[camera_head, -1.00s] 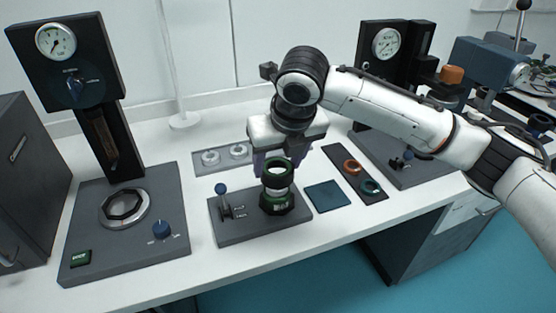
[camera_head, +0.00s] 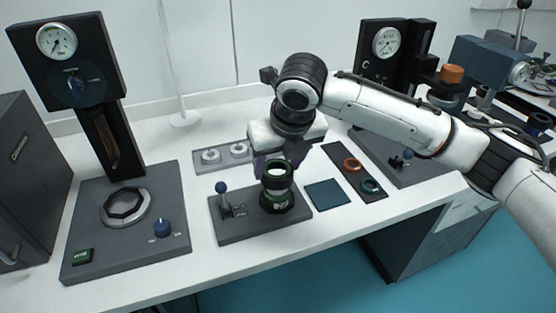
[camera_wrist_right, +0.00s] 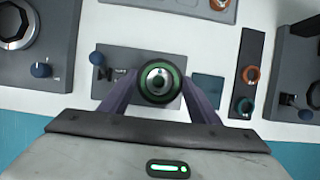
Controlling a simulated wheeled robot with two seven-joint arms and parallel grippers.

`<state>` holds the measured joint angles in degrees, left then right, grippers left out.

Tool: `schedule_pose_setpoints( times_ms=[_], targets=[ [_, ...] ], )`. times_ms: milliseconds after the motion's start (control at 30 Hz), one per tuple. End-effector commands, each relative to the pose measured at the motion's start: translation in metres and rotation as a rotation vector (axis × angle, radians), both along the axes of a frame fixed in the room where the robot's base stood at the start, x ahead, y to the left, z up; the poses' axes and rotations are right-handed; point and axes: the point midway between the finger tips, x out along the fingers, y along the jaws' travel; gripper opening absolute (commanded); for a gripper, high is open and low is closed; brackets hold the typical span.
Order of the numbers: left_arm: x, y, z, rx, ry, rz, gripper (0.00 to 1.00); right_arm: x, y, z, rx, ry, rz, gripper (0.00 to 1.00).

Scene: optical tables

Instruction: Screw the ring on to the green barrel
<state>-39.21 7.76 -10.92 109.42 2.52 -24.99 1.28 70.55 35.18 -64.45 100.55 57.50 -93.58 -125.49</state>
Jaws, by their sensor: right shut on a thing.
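In the right wrist view the ring (camera_wrist_right: 160,72) lies between the two fingertips, centred over the barrel. Whether its thread has engaged I cannot tell. My left gripper is not in view.
A blue-knobbed lever (camera_head: 222,188) stands left of the barrel on the plate. A blue mat (camera_head: 324,195) and a dark tray (camera_head: 336,152) with an orange and a teal ring lie to the right. A gauge press (camera_head: 125,240) stands left. The front table strip is clear.

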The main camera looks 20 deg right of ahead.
Motion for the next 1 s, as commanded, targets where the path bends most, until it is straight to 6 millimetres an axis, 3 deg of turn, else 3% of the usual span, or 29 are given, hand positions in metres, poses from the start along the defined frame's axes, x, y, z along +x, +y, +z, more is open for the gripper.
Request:
schedule_pose_setpoints(
  times_ms=[1000],
  targets=[
    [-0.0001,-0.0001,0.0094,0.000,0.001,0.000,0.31,0.0003,-0.0003,-0.0029,0.000,0.001,-0.001,0.35]
  ],
)
